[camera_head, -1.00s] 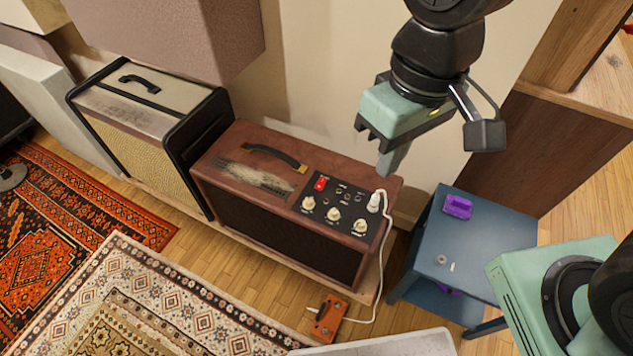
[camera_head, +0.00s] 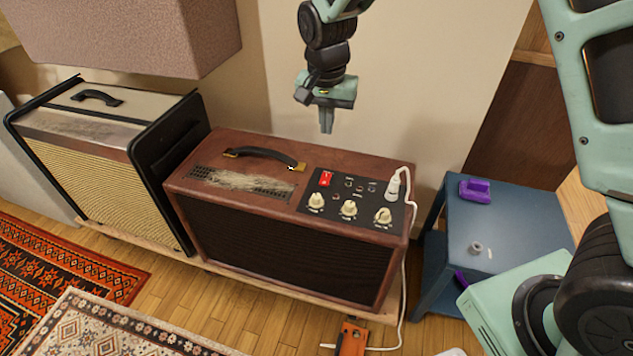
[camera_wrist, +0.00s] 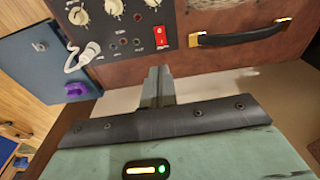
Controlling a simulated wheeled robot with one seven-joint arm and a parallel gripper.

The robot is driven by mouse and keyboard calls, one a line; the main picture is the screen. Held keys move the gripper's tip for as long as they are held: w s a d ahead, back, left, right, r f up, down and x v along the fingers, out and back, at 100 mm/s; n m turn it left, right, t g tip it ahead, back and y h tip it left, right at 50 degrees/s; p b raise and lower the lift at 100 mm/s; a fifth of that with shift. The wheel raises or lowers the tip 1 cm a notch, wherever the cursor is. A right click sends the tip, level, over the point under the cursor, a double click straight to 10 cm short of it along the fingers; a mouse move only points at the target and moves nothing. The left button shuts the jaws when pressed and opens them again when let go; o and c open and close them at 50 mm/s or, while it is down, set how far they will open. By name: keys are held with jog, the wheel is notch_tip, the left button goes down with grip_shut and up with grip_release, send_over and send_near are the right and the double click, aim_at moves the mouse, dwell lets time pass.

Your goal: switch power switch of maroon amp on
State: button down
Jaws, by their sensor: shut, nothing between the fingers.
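The maroon amp (camera_head: 290,215) stands on a low wooden board against the wall, with a handle on its top. Its black control panel (camera_head: 335,222) carries a red power switch (camera_head: 325,178), several cream knobs and a white plug with a cable. In the wrist view the red switch (camera_wrist: 160,36) and the amp's handle (camera_wrist: 240,36) show ahead of the fingers. My gripper (camera_head: 326,128) is shut and empty, pointing down above the back edge of the amp near the switch, apart from it. The gripper also shows in the wrist view (camera_wrist: 158,72).
A cream and black amp (camera_head: 110,150) stands to the left. A blue side table (camera_head: 515,225) with a purple object (camera_head: 475,189) is at the right. A large speaker-like box (camera_head: 130,35) hangs over the left. An orange pedal (camera_head: 352,338) lies on the floor in front.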

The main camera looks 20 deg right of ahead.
aim_at(327, 175)
jog(key=shift+w+d+f, duration=0.1)
jog(key=shift+w+f, duration=0.35)
jog(key=shift+f, duration=0.05)
jog(key=f+b, duration=0.1)
jog(key=f, duration=0.3)
jog(key=w+f+b, duration=0.1)
jog(key=f+b, duration=0.1)
jog(key=f, duration=0.3)
jog(key=d+f+b, duration=0.1)
jog(key=f, duration=0.3)
jog(key=shift+w+f+b, duration=0.15)
jog(key=shift+f+b, duration=0.15)
jog(key=shift+f, duration=0.2)
